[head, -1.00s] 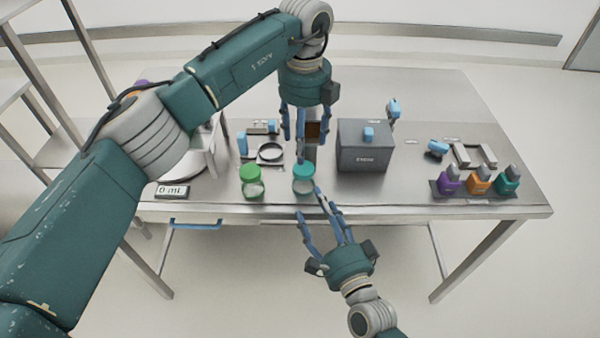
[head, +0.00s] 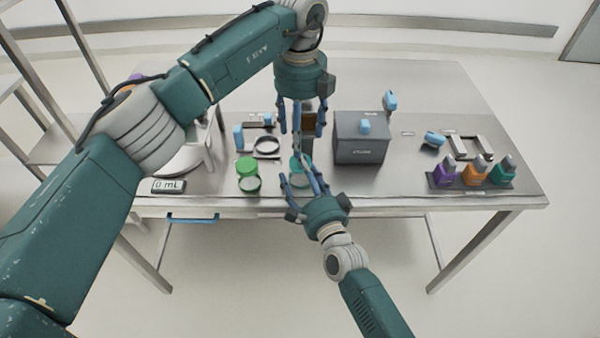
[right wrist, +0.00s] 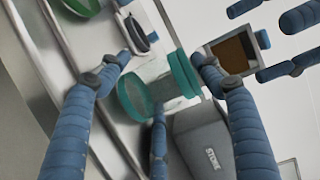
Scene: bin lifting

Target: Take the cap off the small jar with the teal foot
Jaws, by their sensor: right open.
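The small jar (head: 299,164) stands near the table's front edge. In the right wrist view its teal foot (right wrist: 133,97) is a ring at the left end of a clear body, and its teal cap (right wrist: 183,75) is on the other end. My right gripper (head: 296,178) is open, with its fingers around the jar; whether they touch it I cannot tell. In the head view these fingers partly hide the jar. My left gripper (head: 302,142) points down from above, just over the jar, its fingers apart and empty.
A green-capped jar (head: 248,173) stands close on the left. A grey box (head: 361,150) is behind to the right. A rack (head: 440,181) with purple, orange and teal bottles is at the right front. A display (head: 169,185) reads 0 mL.

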